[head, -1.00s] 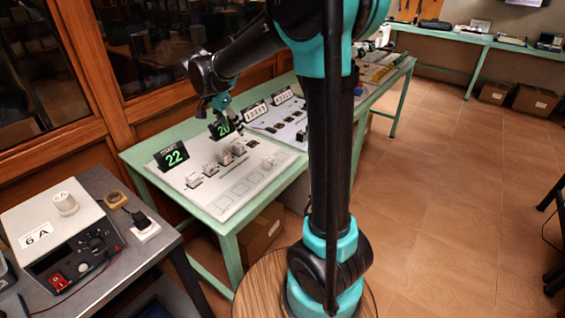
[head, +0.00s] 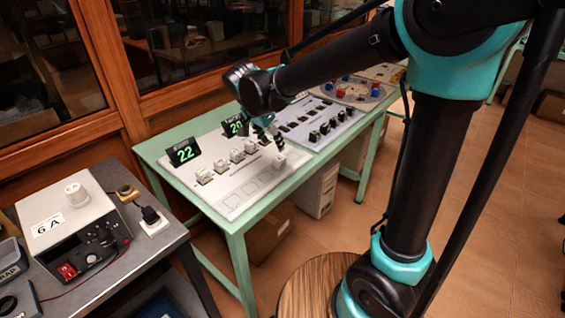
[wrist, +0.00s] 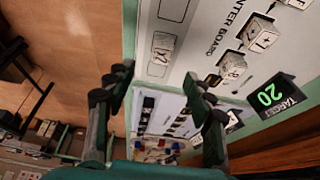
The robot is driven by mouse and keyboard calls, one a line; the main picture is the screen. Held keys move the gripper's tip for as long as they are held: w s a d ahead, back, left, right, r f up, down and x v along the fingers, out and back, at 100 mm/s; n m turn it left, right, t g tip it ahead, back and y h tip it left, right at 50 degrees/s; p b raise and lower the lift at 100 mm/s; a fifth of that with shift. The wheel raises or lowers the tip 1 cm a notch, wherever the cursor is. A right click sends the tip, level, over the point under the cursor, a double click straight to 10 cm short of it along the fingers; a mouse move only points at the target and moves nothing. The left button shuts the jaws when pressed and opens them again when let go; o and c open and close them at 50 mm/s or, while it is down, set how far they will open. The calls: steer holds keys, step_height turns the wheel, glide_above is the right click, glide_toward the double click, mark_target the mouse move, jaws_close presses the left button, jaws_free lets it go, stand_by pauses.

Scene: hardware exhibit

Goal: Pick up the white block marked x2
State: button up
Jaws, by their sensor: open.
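Several white blocks stand in a row on the pale counter board (head: 232,200), among them a near-left block (head: 204,175) and a far block (head: 251,146). A separate white block (head: 280,160) sits on the board's right side, just below my gripper (head: 277,140). In the wrist view this separate block (wrist: 163,43) lies beyond my open, empty fingers (wrist: 158,82), apart from them. A row block there (wrist: 262,34) seems marked +1.
Green displays reading 22 (head: 183,152) and 20 (head: 235,125) stand at the board's back. Another panel (head: 325,118) with dark knobs adjoins it on the same green table. A grey cart with a power unit (head: 72,230) stands at left.

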mark_target(279, 157)
steer(key=x, duration=0.6)
steer(key=shift+w, duration=0.1)
steer(key=shift+w+x, duration=0.15)
steer(key=shift+x, duration=1.2)
steer(key=shift+w+x, duration=0.15)
steer(key=shift+x, duration=1.2)
steer(key=shift+a+r, duration=0.1)
steer(key=shift+r, duration=0.05)
steer(key=c, duration=1.2)
